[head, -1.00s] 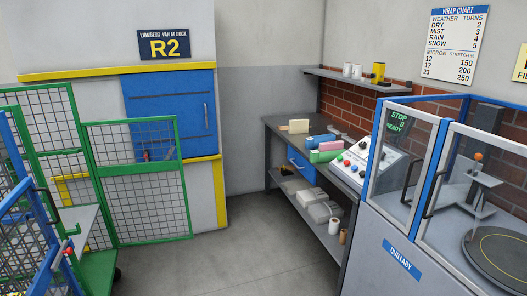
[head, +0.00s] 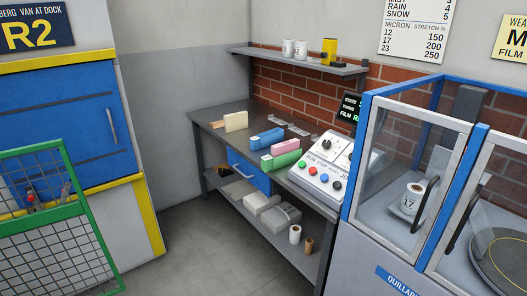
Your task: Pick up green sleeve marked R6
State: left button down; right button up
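A green sleeve (head: 281,160) lies on the grey workbench (head: 222,108), left of the control panel. A pink sleeve (head: 285,147) lies right against it on the far side. A blue sleeve (head: 266,138) lies behind these, and a cream upright block (head: 236,121) stands further left. Any marking on the green sleeve is too small to read, so I cannot tell whether it says R6. Neither of my grippers is in view.
A sloped control panel (head: 322,168) with coloured buttons stands right of the sleeves. A glass-sided blue-framed machine (head: 356,155) closes off the right. A green mesh cage (head: 85,225) stands at the front left. The floor before the bench (head: 205,245) is clear.

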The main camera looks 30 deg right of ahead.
aim_at(268, 163)
jog(key=i+z, duration=0.3)
jog(key=i, duration=0.35)
jog(key=i+j+z, duration=0.3)
jog(key=i, duration=0.3)
